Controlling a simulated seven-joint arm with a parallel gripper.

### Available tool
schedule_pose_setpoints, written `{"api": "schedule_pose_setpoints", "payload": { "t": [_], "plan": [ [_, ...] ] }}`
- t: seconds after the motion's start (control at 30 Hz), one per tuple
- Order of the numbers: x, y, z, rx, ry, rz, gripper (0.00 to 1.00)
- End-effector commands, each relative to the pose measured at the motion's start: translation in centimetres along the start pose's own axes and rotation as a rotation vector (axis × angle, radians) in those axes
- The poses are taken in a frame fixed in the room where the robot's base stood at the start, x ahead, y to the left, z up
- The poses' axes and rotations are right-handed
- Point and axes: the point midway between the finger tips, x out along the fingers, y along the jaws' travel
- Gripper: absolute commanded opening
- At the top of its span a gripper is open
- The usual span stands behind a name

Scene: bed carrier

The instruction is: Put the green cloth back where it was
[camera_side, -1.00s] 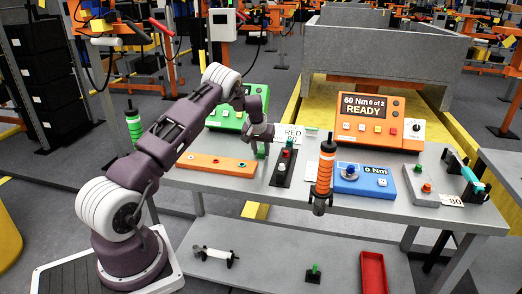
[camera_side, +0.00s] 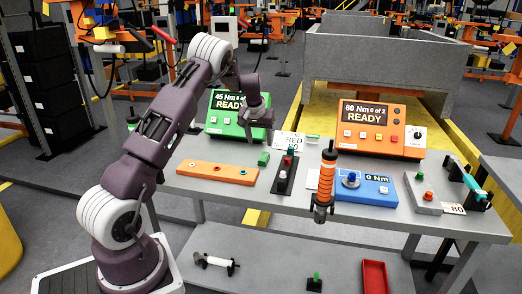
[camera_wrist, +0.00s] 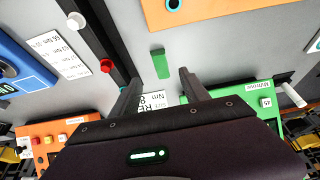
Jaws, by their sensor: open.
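A small green block-like piece (camera_side: 263,158), the likeliest match for the green cloth, lies on the grey bench between the orange strip and the dark stand. It also shows in the wrist view (camera_wrist: 160,63), just beyond my fingertips. My gripper (camera_side: 262,135) is above the bench, just behind and over the green piece, clear of it. In the wrist view my two fingers (camera_wrist: 159,80) are apart with nothing between them. No other cloth-like green item is clear to me.
An orange strip with holes (camera_side: 217,172) lies left. A dark stand with red and white knobs (camera_side: 285,172) is close on the right. The green READY controller (camera_side: 229,114) stands behind. An orange-banded tool (camera_side: 326,180) stands upright at the front edge.

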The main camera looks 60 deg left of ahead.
Motion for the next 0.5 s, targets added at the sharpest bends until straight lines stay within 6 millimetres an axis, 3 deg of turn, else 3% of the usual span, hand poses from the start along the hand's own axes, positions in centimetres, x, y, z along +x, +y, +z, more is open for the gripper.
{"api": "schedule_pose_setpoints", "payload": {
  "t": [0.17,0.27,0.37,0.4,0.47,0.5],
  "plan": [
    [-2.8,0.9,0.2,0.006,0.002,0.017,0.54],
    [-8.6,4.2,2.0,0.039,0.004,0.086,0.54],
    [-17.3,8.4,6.9,0.121,-0.003,0.189,0.54],
    [-20.8,9.7,9.5,0.166,-0.004,0.229,0.54],
    [-25.7,11.0,14.3,0.245,-0.006,0.283,0.54],
    [-28.7,11.2,17.9,0.307,-0.003,0.313,0.54]
  ]
}}
